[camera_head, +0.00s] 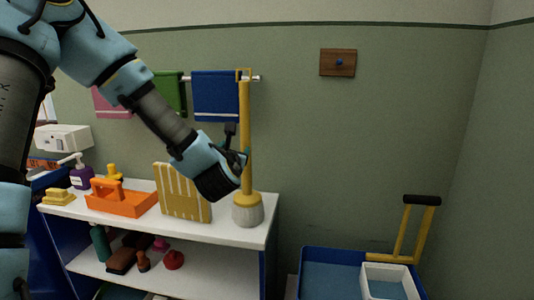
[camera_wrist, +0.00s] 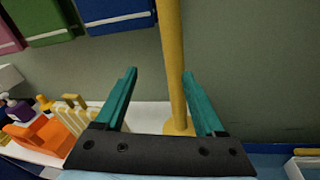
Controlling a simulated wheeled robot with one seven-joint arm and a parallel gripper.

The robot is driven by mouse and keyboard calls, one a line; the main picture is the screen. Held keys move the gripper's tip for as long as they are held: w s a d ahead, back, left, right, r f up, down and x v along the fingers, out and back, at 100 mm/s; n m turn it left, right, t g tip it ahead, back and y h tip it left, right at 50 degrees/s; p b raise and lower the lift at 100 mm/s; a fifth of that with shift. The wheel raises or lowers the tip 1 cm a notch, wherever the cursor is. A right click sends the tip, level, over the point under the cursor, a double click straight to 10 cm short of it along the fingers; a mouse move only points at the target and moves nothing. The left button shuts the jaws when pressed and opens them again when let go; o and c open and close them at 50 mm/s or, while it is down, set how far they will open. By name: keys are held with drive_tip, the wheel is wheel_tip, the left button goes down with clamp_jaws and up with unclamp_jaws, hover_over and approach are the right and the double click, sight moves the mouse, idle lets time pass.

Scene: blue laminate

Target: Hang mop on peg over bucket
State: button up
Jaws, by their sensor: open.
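The mop (camera_head: 246,145) stands upright on the white shelf top, with a long yellow handle, a yellow collar and a pale grey head. My gripper (camera_head: 241,157) is open at the middle of the handle. In the wrist view, the yellow handle (camera_wrist: 172,52) shows between the fingers of my gripper (camera_wrist: 159,74), close to the right finger; I cannot tell whether they touch. A blue peg (camera_head: 339,62) on a brown wooden plate is on the green wall, up and right of the mop. The blue bucket (camera_head: 332,279) with a yellow push handle is at the lower right.
The shelf (camera_head: 235,233) also holds a yellow striped board (camera_head: 183,192), an orange caddy (camera_head: 122,201) and a purple bottle (camera_head: 81,176). Towels (camera_head: 216,97) hang from a rail behind the mop. The wall between mop and peg is clear.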

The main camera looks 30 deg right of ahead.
sight(246, 118)
drive_tip(key=d+n, duration=0.1)
drive_tip(key=s+d+r+n+t, duration=0.1)
drive_tip(key=n, duration=0.1)
drive_tip(key=shift+d+r, duration=0.1)
drive_tip(key=shift+d, duration=0.1)
drive_tip(key=shift+p+x, duration=1)
drive_tip(key=shift+x, duration=4.25)
drive_tip(key=shift+r, duration=0.1)
drive_tip(key=shift+c, duration=0.3)
clamp_jaws()
drive_tip(key=shift+r, duration=0.1)
drive_tip(key=shift+r+p, duration=1.05)
drive_tip(key=shift+r, duration=1.45)
drive_tip(key=shift+a, duration=0.1)
